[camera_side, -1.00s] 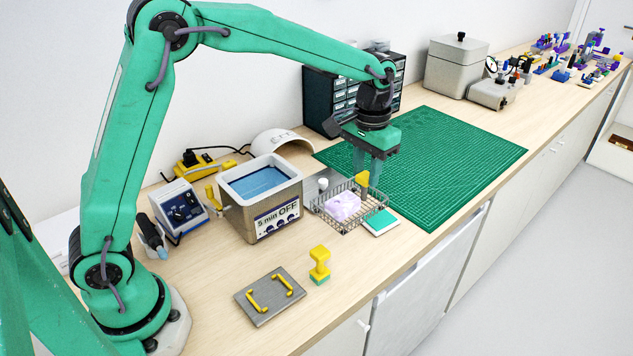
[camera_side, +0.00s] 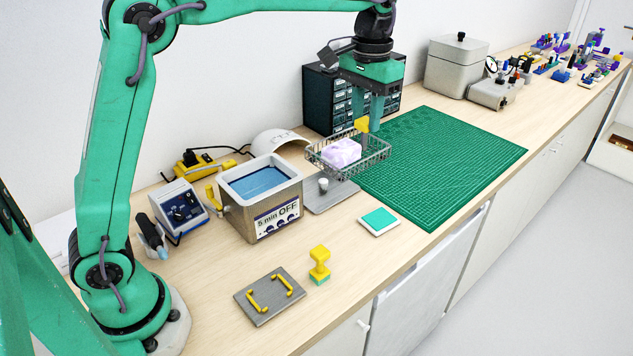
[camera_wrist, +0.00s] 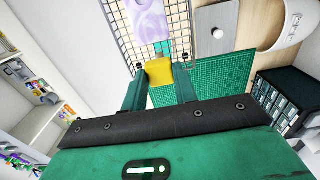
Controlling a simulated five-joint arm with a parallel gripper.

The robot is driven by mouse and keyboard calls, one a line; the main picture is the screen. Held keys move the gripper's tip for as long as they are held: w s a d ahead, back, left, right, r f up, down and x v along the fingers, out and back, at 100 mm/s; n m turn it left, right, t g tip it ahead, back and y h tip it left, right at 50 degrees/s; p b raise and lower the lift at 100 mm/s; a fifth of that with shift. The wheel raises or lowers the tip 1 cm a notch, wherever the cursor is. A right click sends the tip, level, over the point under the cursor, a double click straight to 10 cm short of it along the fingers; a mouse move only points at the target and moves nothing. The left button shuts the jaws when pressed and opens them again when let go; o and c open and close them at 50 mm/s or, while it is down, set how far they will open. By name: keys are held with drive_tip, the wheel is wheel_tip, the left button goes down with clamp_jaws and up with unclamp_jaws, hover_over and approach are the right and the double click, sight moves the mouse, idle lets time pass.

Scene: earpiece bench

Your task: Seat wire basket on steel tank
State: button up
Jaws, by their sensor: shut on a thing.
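The wire basket (camera_side: 372,161) hangs above the bench to the right of the tank, with a pale lilac block (camera_side: 342,153) lying in it. My gripper (camera_side: 367,124) is shut on the basket's yellow handle tab (camera_side: 361,125). In the wrist view the yellow tab (camera_wrist: 159,73) sits between the two fingers, and the basket (camera_wrist: 116,34) extends beyond it. The steel tank (camera_side: 233,213) stands open with blue liquid (camera_side: 257,186) inside and a front label reading "5 min OFF". The basket is apart from the tank and looks about level.
A grey plate with a knob (camera_side: 324,185), likely a lid, lies under the basket beside the tank. A teal-topped pad (camera_side: 379,221), a yellow stamp-like piece (camera_side: 319,264) and a grey plate with yellow handles (camera_side: 269,297) lie in front. A white curved shell (camera_side: 279,141) stands behind.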

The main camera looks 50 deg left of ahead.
drive_tip(key=s+a, duration=0.5)
drive_tip(key=a, duration=0.5)
drive_tip(key=s+a, duration=0.4)
drive_tip(key=a, duration=0.5)
drive_tip(key=shift+w+d+f, duration=0.1)
drive_tip(key=shift+f, duration=2.45)
drive_tip(key=shift+f, duration=0.2)
drive_tip(key=shift+f, duration=5.95)
drive_tip(key=shift+f, duration=0.1)
drive_tip(key=o, duration=1)
drive_tip(key=shift+o, duration=0.2)
